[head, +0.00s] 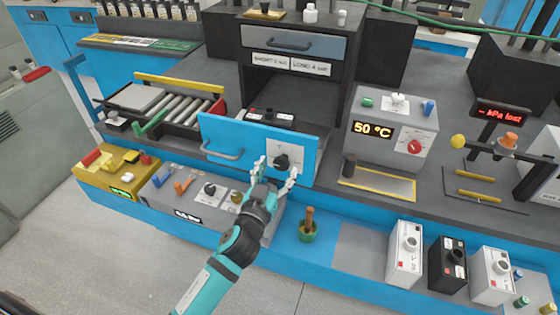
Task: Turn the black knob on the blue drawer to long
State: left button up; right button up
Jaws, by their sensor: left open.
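The blue drawer (215,131) is pulled out of the dark cabinet, its blue front facing me with a blue handle on the left half. The black knob (281,160) sits on a pale plate (300,151) at the right of that front. My left gripper (277,169) is open, with one fingertip on the left of the knob and one on its lower right. I cannot tell whether the fingers touch it. The plate's markings are too small to read. My right gripper is not in view.
A label on the cabinet (311,66) reads "LONG". A grey box with a "50 °C" display (372,130) stands to the right.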

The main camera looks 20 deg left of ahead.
pick_arm(q)
jog(key=shift+w+d, duration=0.1)
jog(key=shift+w, duration=1.3)
jog(key=shift+c, duration=0.5)
jog(key=c, duration=1.1)
jog(key=shift+m, duration=0.3)
jog(key=m+p, duration=0.1)
jog(key=m, duration=0.4)
jog(key=shift+d+m, duration=0.1)
jog(key=shift+m, duration=0.2)
jog(key=m, duration=0.5)
jog(key=shift+d+f, duration=0.1)
jog(key=shift+m, duration=0.4)
